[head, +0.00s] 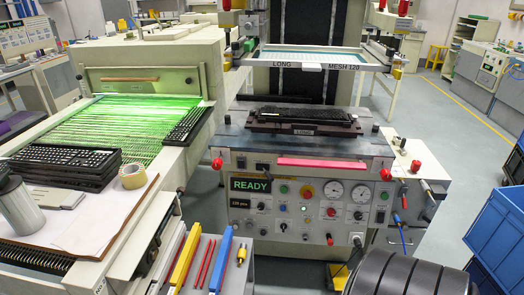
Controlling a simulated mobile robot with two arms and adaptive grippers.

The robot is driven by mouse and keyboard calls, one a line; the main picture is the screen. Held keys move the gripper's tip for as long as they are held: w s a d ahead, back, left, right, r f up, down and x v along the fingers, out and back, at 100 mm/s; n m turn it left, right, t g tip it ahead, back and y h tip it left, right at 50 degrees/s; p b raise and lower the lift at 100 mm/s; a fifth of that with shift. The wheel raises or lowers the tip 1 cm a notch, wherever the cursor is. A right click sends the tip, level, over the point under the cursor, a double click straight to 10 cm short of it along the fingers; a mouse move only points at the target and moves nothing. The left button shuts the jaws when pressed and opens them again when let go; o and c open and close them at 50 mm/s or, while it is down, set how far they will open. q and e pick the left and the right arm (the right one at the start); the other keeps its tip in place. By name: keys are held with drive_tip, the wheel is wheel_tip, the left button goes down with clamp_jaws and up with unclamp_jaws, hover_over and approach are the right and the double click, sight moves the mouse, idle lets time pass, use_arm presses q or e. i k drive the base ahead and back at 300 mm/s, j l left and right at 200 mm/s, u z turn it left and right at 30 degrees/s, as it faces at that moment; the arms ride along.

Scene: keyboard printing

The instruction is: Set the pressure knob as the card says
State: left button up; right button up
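The control panel (310,225) is on the front of the printing machine, with a lit READY display (250,185). Two round gauges (335,191) sit at its upper right. Below them are a red control (331,212) and a dark knob (357,215). More small knobs and buttons fill the panel. The labels are too small to read, so I cannot tell which is the pressure knob or where it points. I cannot make out a readable card; a pale sheet (85,225) lies on the left table.
A dark keyboard (305,115) sits on the machine's bed, under a raised screen frame labelled MESH 120 (310,60). Stacked keyboards (65,160) and a tape roll (132,176) are at left.

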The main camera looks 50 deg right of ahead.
sight(331, 212)
drive_tip(key=k+l+u, duration=0.1)
drive_tip(key=k+l, duration=1.3)
drive_tip(key=l+z, duration=0.1)
drive_tip(key=z, duration=0.3)
